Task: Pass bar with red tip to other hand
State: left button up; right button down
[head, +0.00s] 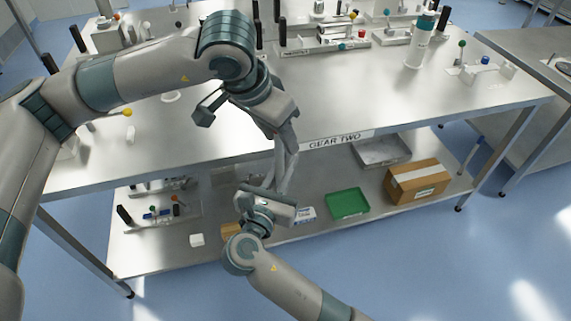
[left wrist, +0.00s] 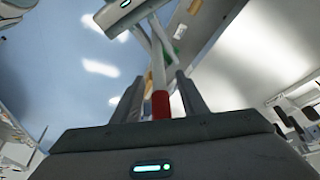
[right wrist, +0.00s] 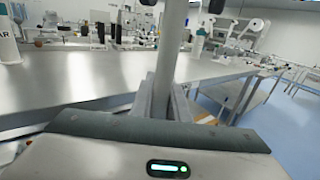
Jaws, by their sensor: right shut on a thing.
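The bar with red tip runs upright between my two grippers; its grey shaft shows in the right wrist view (right wrist: 172,40). My right gripper (right wrist: 165,95) is shut on the shaft, below the left one in the head view. In the left wrist view the red tip (left wrist: 160,105) lies between the two fingers of my left gripper (left wrist: 162,90). Those fingers look open, with a narrow gap on each side of the bar. In the head view my left gripper (head: 286,160) points down toward my right gripper (head: 266,198), and the arms partly hide the bar.
The steel table (head: 440,105) stands close behind the grippers, with its front edge beside them. Its lower shelf holds a green tray (head: 347,203), a cardboard box (head: 416,182) and a metal tray (head: 381,151). A white bottle (head: 419,42) stands on the tabletop.

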pick_arm(q)
jog(key=v, duration=1.2)
jog(key=shift+w, duration=0.1)
